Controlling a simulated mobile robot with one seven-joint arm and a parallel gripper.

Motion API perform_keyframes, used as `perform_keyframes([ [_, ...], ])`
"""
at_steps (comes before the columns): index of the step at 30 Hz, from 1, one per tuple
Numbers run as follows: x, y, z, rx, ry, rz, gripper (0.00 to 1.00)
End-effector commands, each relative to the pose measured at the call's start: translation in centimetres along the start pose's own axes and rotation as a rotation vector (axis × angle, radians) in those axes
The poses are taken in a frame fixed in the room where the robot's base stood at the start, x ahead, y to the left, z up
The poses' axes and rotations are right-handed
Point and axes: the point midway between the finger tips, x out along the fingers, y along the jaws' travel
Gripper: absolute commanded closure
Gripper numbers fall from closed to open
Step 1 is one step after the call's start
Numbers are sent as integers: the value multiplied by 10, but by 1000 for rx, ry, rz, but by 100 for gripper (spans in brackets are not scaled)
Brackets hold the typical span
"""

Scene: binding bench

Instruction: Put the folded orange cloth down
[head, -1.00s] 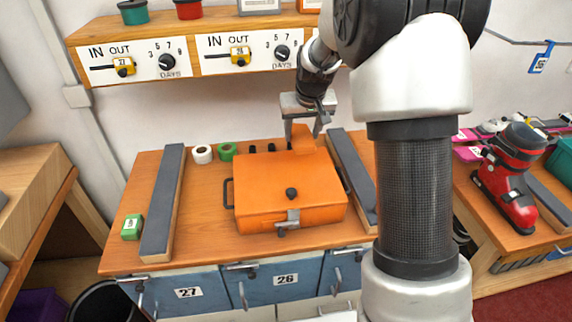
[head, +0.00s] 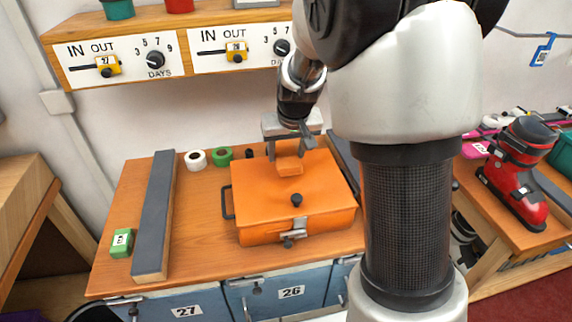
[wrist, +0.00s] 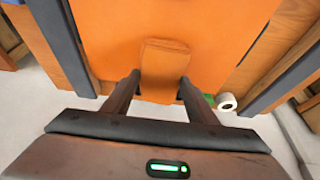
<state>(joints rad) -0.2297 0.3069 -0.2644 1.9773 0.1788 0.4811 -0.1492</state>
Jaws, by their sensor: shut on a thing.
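The folded orange cloth (head: 289,167) is a small orange block between the fingers of my gripper (head: 286,150). In the wrist view the cloth (wrist: 163,72) sticks out ahead of the two dark fingers (wrist: 158,92), which are shut on it. My gripper is over the back part of the orange box's lid (head: 262,188). I cannot tell whether the cloth touches the lid. The box is closed, with a dark knob (head: 296,200) on top and a metal latch (head: 293,232) in front.
Grey-topped rails (head: 155,215) flank the box. A green block (head: 122,243) lies at the left. A shelf with dials (head: 155,58) hangs above. Bare wood shows left of the box.

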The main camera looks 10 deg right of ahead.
Motion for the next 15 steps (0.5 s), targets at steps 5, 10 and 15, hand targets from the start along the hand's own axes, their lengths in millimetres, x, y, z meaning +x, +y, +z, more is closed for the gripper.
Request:
perform_keyframes([
  [5,17,0,8,0,-3,1,67],
  [10,36,1,15,0,0,1,67],
  [15,36,0,14,0,1,1,67],
])
